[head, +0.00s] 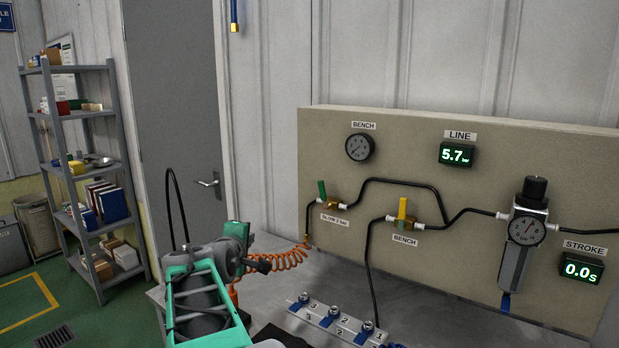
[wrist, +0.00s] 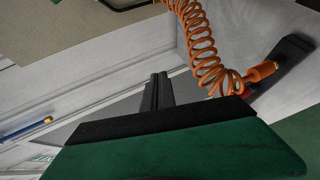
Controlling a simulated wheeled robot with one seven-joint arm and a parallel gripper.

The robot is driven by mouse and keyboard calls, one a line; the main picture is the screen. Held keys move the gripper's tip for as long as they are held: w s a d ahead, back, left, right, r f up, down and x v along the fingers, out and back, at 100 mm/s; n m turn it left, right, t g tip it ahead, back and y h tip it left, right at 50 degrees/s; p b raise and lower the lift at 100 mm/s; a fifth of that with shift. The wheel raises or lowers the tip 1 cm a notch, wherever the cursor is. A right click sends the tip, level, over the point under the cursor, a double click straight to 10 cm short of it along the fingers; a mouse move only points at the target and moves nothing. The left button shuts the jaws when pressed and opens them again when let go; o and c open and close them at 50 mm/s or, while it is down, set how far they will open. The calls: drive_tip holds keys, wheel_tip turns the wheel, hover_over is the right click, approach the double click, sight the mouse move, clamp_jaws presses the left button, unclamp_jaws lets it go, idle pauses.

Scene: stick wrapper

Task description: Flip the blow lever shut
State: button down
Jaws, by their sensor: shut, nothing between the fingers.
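The blow lever (head: 322,189) is a green handle on a brass valve (head: 329,203) above the "BLOW 2 bar" label, on the left part of the beige panel. The handle stands nearly upright, crosswise to the valve body. My gripper (head: 264,266) is below and left of the lever, apart from it, near the orange coil hose. In the wrist view its dark fingers (wrist: 159,91) are together and empty. The lever does not show clearly in the wrist view.
The orange coiled hose (head: 286,259) hangs close to my gripper; in the wrist view it ends at a dark tool. A yellow bench lever (head: 402,208) stands upright right of the blow lever. A numbered manifold (head: 331,320) lies on the bench. The panel (head: 330,135) above the blow lever is clear.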

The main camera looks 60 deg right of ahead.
sight(322, 190)
drive_tip(key=s+d+r+h+p, duration=0.1)
drive_tip(key=s+d+r, duration=0.1)
drive_tip(key=d, duration=0.4)
drive_tip(key=s+d+r+g+h+p, duration=0.1)
drive_tip(key=s+d+r, duration=0.2)
drive_tip(key=d, duration=0.3)
drive_tip(key=s+d+r+n+g+h+p, duration=0.1)
drive_tip(key=s+d+r+p, duration=0.1)
drive_tip(key=d, duration=0.4)
drive_tip(key=shift+s+r+h, duration=0.3)
drive_tip(key=shift+s+r, duration=0.3)
drive_tip(key=shift+s, duration=0.55)
drive_tip(key=b, duration=0.2)
drive_tip(key=s+m+b, duration=0.1)
drive_tip(key=shift+s+a+r+h+b, duration=0.2)
drive_tip(key=shift+r+h+b, duration=0.1)
drive_tip(key=shift+b, duration=0.1)
